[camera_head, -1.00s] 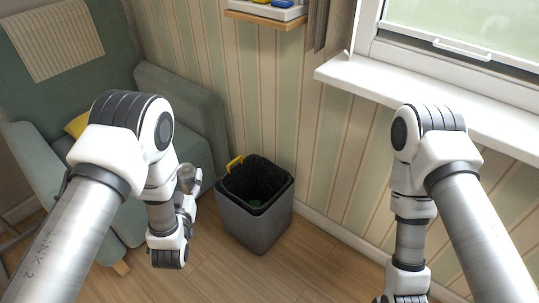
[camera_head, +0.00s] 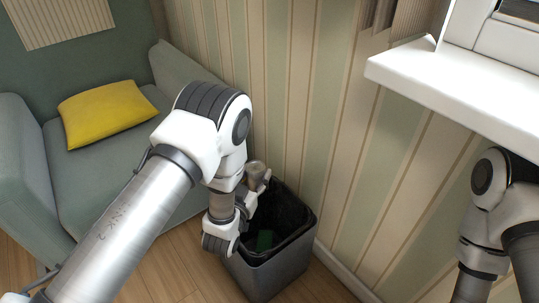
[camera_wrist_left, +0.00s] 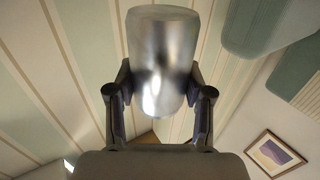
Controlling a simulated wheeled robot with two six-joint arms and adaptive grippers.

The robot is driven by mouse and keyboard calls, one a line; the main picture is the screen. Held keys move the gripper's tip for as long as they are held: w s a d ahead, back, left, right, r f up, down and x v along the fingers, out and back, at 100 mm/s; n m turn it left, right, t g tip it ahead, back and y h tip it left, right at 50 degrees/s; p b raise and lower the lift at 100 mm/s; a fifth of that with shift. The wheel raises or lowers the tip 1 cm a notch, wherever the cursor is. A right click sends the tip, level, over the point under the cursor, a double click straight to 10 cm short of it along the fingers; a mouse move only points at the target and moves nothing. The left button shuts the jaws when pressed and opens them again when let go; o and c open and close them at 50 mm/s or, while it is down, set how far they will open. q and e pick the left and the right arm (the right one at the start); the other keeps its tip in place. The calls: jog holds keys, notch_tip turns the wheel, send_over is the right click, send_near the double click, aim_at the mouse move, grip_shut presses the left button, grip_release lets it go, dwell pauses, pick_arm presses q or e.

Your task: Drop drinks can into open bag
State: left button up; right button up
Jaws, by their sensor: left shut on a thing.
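A silver metallic drinks can (camera_wrist_left: 162,60) is gripped between the two dark fingers of my left gripper (camera_wrist_left: 158,95). In the head view the can (camera_head: 257,171) shows small beside my left wrist, at the upper left of the grey bin. The black open bag (camera_head: 291,213) lines this bin, its mouth facing up. My left gripper (camera_head: 262,184) is near the left rim of the bag and partly hidden by its own arm. My right arm shows at the right edge, but its gripper is out of view.
A green item (camera_head: 264,239) lies inside the bag. The grey bin (camera_head: 272,275) stands on the wooden floor by the striped wall. A green armchair (camera_head: 75,185) with a yellow cushion (camera_head: 104,112) is at left. A white windowsill (camera_head: 455,85) juts out at upper right.

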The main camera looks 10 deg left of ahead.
pick_arm(q)
jog(key=shift+w+f, duration=0.15)
jog(key=shift+w, duration=0.2)
jog(key=shift+s+a+f+b, duration=0.15)
jog(key=shift+s+b, duration=0.1)
jog(key=shift+b, duration=0.2)
notch_tip(320, 180, down, 5)
jog(key=b, duration=0.4)
jog(key=shift+s+b, duration=0.15)
jog(key=shift+b, duration=0.2)
jog(key=o, duration=0.8)
jog(key=shift+o, duration=0.2)
